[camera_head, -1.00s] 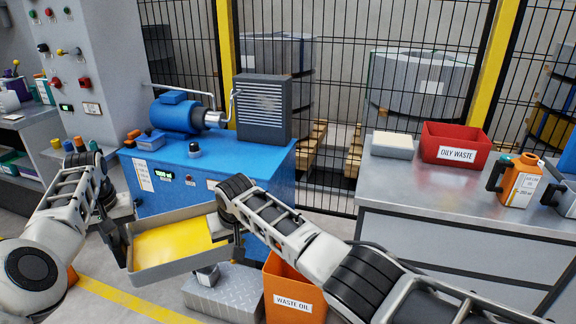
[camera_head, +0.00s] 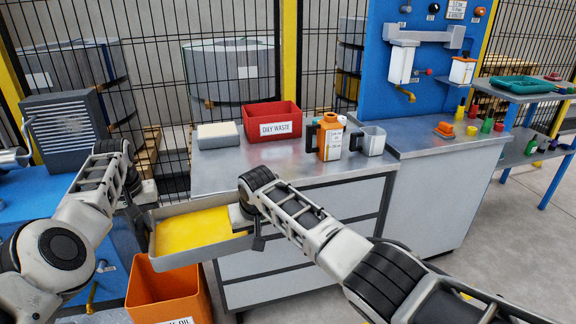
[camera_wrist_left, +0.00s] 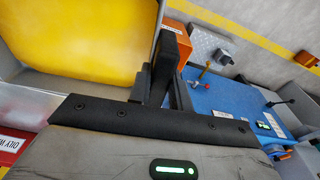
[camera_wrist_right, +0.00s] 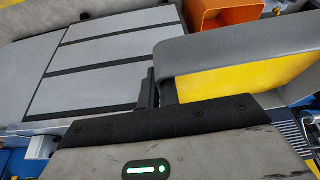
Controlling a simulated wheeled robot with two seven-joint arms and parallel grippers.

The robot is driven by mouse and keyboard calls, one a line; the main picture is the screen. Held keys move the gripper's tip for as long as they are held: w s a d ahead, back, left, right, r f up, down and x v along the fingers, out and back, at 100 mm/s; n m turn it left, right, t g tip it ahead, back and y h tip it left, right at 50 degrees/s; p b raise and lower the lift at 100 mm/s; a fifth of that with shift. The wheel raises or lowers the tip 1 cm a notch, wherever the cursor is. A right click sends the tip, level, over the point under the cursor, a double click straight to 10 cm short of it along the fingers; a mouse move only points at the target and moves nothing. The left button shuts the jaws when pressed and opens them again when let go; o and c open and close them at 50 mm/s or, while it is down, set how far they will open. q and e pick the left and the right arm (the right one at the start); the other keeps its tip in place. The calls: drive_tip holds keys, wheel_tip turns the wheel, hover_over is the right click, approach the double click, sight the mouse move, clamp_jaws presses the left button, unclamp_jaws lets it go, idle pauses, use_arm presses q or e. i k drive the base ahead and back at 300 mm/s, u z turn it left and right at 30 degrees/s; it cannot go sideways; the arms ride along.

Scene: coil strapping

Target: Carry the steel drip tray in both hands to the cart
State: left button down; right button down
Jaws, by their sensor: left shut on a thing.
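The steel drip tray (camera_head: 200,256), a shallow grey pan with a yellow inside, is held in the air at lower left of the head view, roughly level. My left gripper (camera_head: 146,222) is shut on its left wall; the left wrist view shows the tray (camera_wrist_left: 72,100) beside the fingers (camera_wrist_left: 165,75). My right gripper (camera_head: 252,232) is at its right wall; in the right wrist view the fingers (camera_wrist_right: 157,90) close on the end of the tray's grey wall (camera_wrist_right: 235,48). A two-tier blue-legged stand (camera_head: 520,98) is at far right; I cannot tell whether it is the cart.
An orange bin (camera_head: 165,290) stands below the tray. A grey drawer bench (camera_head: 300,235) is just beyond it, carrying a red OILY WASTE box (camera_head: 272,118), an orange jug (camera_head: 330,138) and a grey jug (camera_head: 372,140). A blue machine (camera_head: 60,215) is at left. Open floor (camera_head: 500,260) shows at right.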

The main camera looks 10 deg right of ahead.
sight(250, 166)
drive_tip(key=z, duration=0.25)
drive_tip(key=i, duration=1)
